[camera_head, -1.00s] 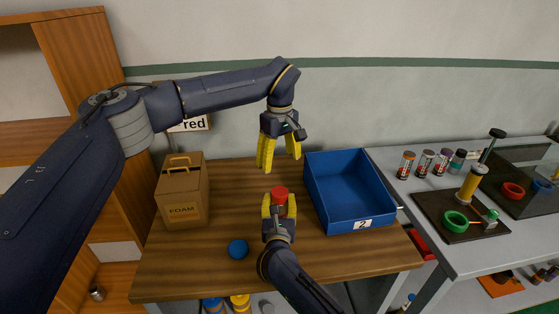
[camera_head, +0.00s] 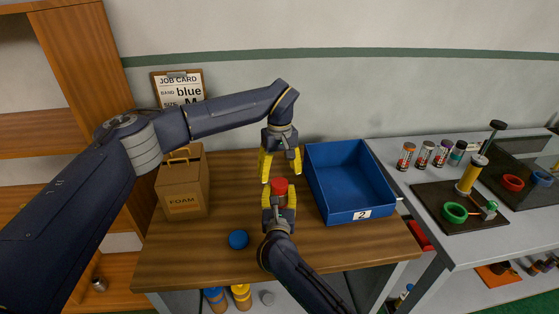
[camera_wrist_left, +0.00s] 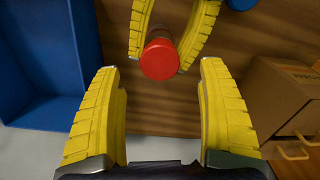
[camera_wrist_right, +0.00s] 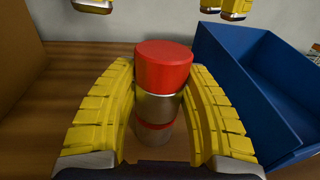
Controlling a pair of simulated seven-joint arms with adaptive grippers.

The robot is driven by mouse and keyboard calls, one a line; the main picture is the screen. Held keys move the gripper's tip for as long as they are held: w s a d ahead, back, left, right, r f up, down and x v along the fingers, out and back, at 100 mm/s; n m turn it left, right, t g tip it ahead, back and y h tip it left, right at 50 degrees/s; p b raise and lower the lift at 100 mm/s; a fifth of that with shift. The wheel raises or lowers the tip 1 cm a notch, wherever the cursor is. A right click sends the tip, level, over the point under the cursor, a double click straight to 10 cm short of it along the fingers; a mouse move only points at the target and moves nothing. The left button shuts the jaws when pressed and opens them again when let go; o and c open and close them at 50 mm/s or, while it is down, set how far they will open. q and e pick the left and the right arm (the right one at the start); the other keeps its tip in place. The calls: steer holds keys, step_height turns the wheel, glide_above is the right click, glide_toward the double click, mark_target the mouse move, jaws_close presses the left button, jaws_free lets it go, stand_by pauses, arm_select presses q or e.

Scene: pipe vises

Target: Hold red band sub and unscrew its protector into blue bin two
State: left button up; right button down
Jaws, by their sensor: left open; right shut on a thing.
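The sub (camera_wrist_right: 158,106) is a silvery cylinder with a red band, upright between the fingers of my right gripper (camera_head: 279,197), which is shut on it above the table. Its protector is a red cap (camera_wrist_right: 164,65) on the top end, clear of the right fingers; it also shows in the head view (camera_head: 280,186) and the left wrist view (camera_wrist_left: 160,59). My left gripper (camera_head: 281,170) is open and empty, pointing down, just above the cap. Blue bin two (camera_head: 362,214), with a "2" label, stands to the right of both grippers and looks empty.
A cardboard box (camera_head: 183,190) marked FOAM stands at the table's left. A blue round thing (camera_head: 238,239) lies near the front. A job card (camera_head: 180,88) reading "blue" hangs behind, partly hidden by my left arm. The right bench (camera_head: 450,245) holds several capped cylinders and a vise.

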mark_target(280, 183)
arm_select(q)
steer(key=shift+f, duration=2.25)
